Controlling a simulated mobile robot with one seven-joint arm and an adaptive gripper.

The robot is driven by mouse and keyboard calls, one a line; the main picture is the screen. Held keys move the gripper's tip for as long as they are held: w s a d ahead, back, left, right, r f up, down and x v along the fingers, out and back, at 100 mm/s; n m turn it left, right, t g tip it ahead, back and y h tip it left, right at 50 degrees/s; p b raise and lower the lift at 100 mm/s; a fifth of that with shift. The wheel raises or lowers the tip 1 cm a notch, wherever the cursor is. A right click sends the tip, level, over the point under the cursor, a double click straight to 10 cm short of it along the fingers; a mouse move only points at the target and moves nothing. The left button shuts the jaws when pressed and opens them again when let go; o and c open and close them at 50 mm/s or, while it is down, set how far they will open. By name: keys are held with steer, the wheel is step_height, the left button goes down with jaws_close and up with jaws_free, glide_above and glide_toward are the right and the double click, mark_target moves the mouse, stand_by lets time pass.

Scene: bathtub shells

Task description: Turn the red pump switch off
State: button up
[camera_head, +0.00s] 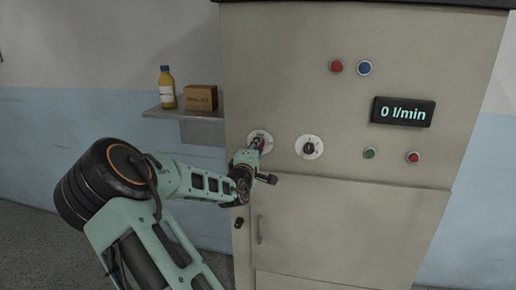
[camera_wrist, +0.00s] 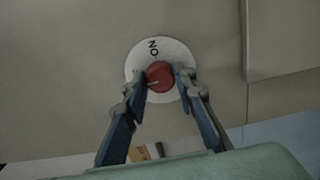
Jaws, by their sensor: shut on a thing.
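The red pump switch (camera_head: 261,143) is a round knob on a white dial plate, on the left of the cabinet's front panel. In the wrist view the red knob (camera_wrist: 160,72) sits between my two fingertips, one on each side. The letters "ON" show on the dial plate (camera_wrist: 153,48) beside the knob. A pale mark shows on the knob's lower left. My gripper (camera_head: 255,153) is shut on the knob. In the head view my gripper partly hides the knob and its dial, so its exact setting is hard to tell.
A black switch (camera_head: 309,147) on a white dial is to the right. The display (camera_head: 403,111) reads 0 l/min. Red and blue buttons (camera_head: 364,68) sit above, green and red buttons (camera_head: 413,157) at right. A shelf (camera_head: 180,114) at left holds a bottle (camera_head: 167,88) and a box (camera_head: 200,98).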

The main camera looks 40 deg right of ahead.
steer(key=o, duration=1.2)
steer(key=shift+c, duration=0.2)
steer(key=v, duration=1.2)
steer(key=shift+s+d, duration=0.1)
